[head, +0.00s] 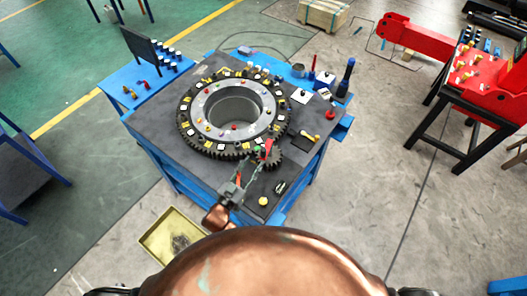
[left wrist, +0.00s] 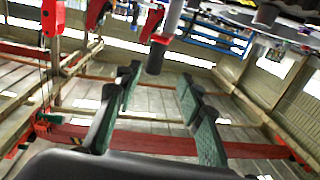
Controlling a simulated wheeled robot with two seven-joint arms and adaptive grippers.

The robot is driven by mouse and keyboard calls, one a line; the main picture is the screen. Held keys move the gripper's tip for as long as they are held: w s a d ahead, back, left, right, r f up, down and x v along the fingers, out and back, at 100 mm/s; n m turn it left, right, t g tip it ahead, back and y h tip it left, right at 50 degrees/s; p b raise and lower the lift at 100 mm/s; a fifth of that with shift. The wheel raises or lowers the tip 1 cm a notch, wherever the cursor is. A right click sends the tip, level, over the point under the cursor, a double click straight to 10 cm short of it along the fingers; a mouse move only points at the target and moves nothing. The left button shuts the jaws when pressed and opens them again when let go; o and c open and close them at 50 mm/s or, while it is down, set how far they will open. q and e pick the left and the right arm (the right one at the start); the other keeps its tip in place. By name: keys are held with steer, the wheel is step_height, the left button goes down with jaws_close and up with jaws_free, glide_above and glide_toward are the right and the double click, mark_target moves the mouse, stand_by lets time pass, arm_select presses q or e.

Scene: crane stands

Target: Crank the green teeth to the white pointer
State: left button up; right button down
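A large dark toothed ring (head: 185,128) with a grey hub lies flat on the worktable. A small dark gear (head: 273,158) sits at its near right edge, with a red part (head: 267,147) above it. A small green spot shows by that red part; I cannot tell whether it is the green teeth. I cannot make out the white pointer for sure. My left gripper (head: 252,168) is over the table's near part, beside the small gear. In the left wrist view its green-padded fingers (left wrist: 160,88) are apart, with a dark cylindrical handle (left wrist: 155,58) near their tips. My right gripper is out of view.
The blue worktable (head: 160,155) also carries a dark blue bottle-like tool (head: 347,77), a yellow knob (head: 263,201) and small parts. A yellow bin (head: 165,235) stands on the floor at front left. A red crane (head: 420,38) on a black stand is at right.

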mark_target(262, 154)
arm_select(q)
steer(key=shift+h, duration=0.3)
steer(key=x, duration=0.4)
steer(key=p+x, duration=0.1)
steer(key=x, duration=0.3)
steer(key=shift+s+d+r, duration=0.1)
steer(key=shift+s+d, duration=0.05)
steer(key=shift+d, duration=0.2)
steer(key=shift+c, duration=0.4)
jaws_close()
